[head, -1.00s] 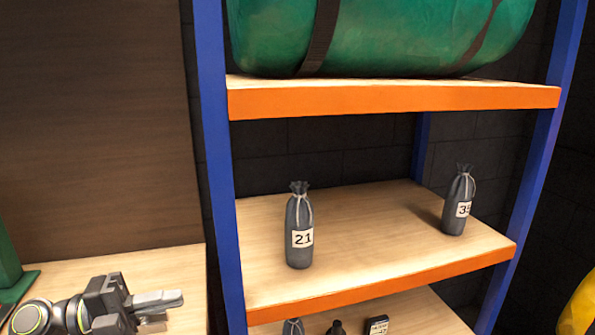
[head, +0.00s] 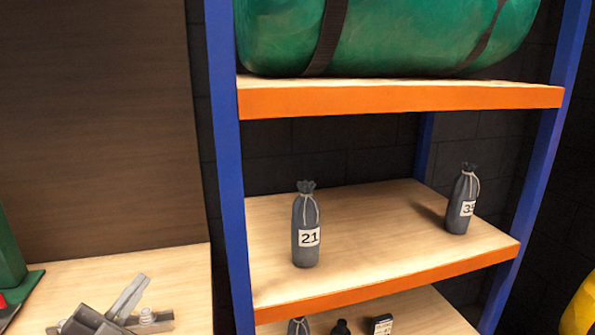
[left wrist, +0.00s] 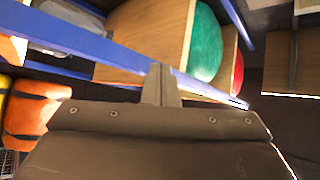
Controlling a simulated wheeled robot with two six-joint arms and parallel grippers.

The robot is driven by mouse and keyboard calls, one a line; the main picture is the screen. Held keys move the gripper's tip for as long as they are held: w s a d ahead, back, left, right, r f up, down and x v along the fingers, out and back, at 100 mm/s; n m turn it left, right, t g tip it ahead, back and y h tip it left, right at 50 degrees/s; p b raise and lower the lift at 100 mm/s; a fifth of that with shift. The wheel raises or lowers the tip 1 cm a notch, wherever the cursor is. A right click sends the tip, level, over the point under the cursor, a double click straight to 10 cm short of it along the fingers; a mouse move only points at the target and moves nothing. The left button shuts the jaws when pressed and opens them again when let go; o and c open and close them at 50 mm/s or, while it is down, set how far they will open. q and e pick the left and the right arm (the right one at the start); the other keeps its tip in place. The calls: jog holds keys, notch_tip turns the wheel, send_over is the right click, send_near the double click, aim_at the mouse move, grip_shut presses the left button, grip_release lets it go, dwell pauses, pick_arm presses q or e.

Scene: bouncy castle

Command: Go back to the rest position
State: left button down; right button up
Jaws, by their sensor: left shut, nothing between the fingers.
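My left gripper (head: 132,288) is at the lower left of the head view, over the wooden table top, with its fingers pointing up and to the right. The fingers are together and empty. In the left wrist view the closed fingers (left wrist: 160,85) stand at the middle, in front of the tilted shelf with a blue edge. My right gripper is in neither view.
A shelf rack with blue posts (head: 228,180) stands right of the gripper. Its middle board (head: 400,225) bears grey bags numbered 21 (head: 306,228) and apparently 35 (head: 462,200). A green bag (head: 400,35) lies above.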

pick_arm(q)
jog(key=s+a+f+n+g+y, duration=0.3)
jog(key=s+a+f+n+y, duration=0.1)
jog(key=f+n+y, duration=0.45)
jog(key=s+a+f+n+g+y, duration=0.45)
jog(key=f+n+y, duration=0.25)
jog(key=f, duration=0.2)
jog(key=s+d+f+n+g+h, duration=0.1)
jog(key=s+d+f+g+h, duration=0.15)
jog(key=s+f+g, duration=0.55)
jog(key=s+d+f+n+g+h, duration=0.1)
jog(key=s+d+f+g, duration=0.3)
jog(key=s, duration=0.7)
notch_tip(320, 180, down, 26)
jog(key=a, duration=0.3)
jog(key=s+d+f, duration=0.1)
jog(key=s+f, duration=1.3)
jog(key=f, duration=0.1)
jog(key=shift+s+d+f, duration=0.15)
jog(key=shift+s+d, duration=0.1)
